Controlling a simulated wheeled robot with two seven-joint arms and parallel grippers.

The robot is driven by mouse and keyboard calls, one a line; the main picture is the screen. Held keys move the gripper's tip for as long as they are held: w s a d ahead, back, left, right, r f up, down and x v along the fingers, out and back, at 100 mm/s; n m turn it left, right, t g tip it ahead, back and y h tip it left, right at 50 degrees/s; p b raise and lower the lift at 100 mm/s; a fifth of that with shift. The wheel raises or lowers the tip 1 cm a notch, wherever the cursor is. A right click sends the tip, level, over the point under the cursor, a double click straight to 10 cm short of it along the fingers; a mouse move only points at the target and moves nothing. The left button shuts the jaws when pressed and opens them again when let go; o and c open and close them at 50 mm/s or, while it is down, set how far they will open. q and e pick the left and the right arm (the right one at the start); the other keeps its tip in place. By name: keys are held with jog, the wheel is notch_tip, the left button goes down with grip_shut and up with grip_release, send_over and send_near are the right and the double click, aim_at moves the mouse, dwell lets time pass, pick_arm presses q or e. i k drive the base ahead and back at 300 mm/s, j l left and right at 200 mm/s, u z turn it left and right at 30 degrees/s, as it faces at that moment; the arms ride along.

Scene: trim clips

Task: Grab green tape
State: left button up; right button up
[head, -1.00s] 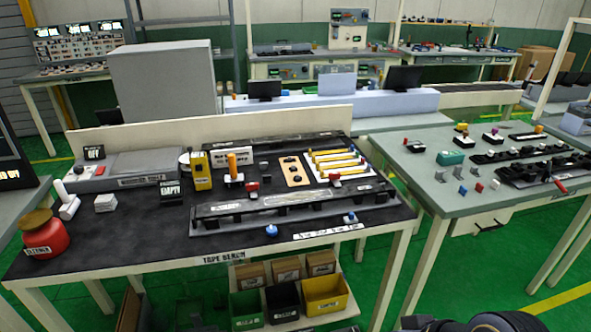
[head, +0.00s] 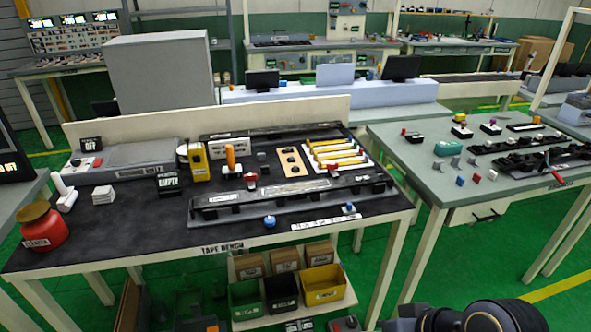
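I cannot make out a green tape anywhere in the head view. The tape bench (head: 150,235) stands at the centre left with a dark top and a front label. A white tray (head: 362,158) at its back right holds several yellow strips. A yellow dispenser-like block (head: 196,163) stands at mid-bench. A green bin (head: 245,300) sits on the shelf below, its contents unclear. A teal block (head: 449,148) lies on the right table. Neither gripper's fingers show; only a dark rounded part of my arm is visible at the bottom right.
A red canister (head: 42,229) stands at the bench's left end. A long dark rail (head: 290,200) lies along the bench front. Black (head: 281,293) and yellow (head: 322,284) bins sit underneath. The right table (head: 415,165) holds several small parts. A gap of green floor separates the tables.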

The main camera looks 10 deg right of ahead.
aim_at(353, 147)
jog(key=i+l+u, duration=0.2)
jog(key=l, duration=0.15)
jog(key=i+l+u, duration=0.2)
jog(key=l, duration=0.2)
jog(key=i+l+u, duration=0.2)
jog(key=l, duration=0.2)
jog(key=i+l+u, duration=0.15)
jog(key=l, duration=0.3)
jog(key=l+u, duration=0.2)
jog(key=l, duration=0.25)
